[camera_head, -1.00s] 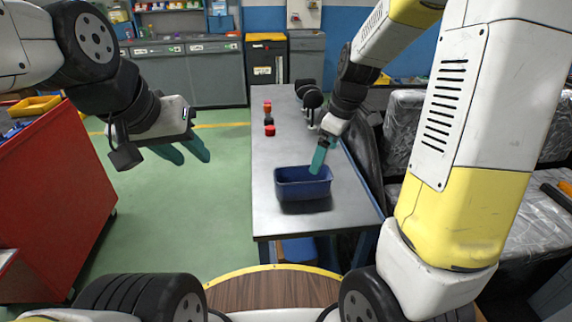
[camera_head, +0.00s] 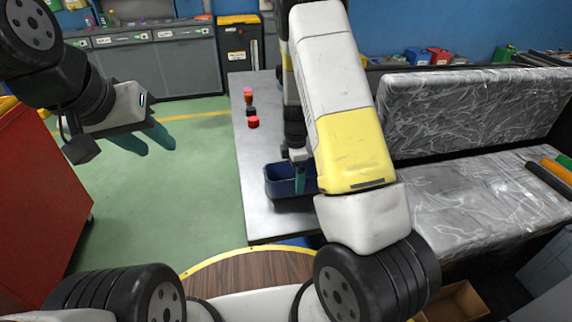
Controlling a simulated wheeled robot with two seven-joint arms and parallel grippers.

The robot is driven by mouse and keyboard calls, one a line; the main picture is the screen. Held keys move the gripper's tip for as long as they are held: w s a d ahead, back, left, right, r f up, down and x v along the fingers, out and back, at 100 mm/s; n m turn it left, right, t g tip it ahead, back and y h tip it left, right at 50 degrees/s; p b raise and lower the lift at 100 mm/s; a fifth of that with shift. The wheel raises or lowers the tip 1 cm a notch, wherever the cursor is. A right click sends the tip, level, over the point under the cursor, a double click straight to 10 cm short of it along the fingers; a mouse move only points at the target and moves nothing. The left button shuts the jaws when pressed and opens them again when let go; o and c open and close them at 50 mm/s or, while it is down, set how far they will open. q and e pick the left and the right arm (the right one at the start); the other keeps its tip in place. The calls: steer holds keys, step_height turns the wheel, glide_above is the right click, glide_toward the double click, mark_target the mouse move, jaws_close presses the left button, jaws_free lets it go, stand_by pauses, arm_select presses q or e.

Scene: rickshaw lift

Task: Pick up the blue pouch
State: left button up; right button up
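I cannot make out a thing that is clearly a blue pouch. A small blue item (camera_head: 417,56) sits beside a red one at the back right, too small to tell what it is. A dark blue bin (camera_head: 281,183) stands on the grey table, its right part hidden by my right arm.
The grey table (camera_head: 257,160) holds several small red and dark pieces (camera_head: 252,121) beyond the bin. A plastic-wrapped seat (camera_head: 470,200) fills the right side. A red cabinet (camera_head: 40,205) stands at the left. Green floor between cabinet and table is free.

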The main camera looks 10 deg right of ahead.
steer(key=shift+f, duration=1.35)
steer(key=c, duration=1.2)
steer(key=shift+r, duration=0.1)
steer(key=shift+c, duration=0.2)
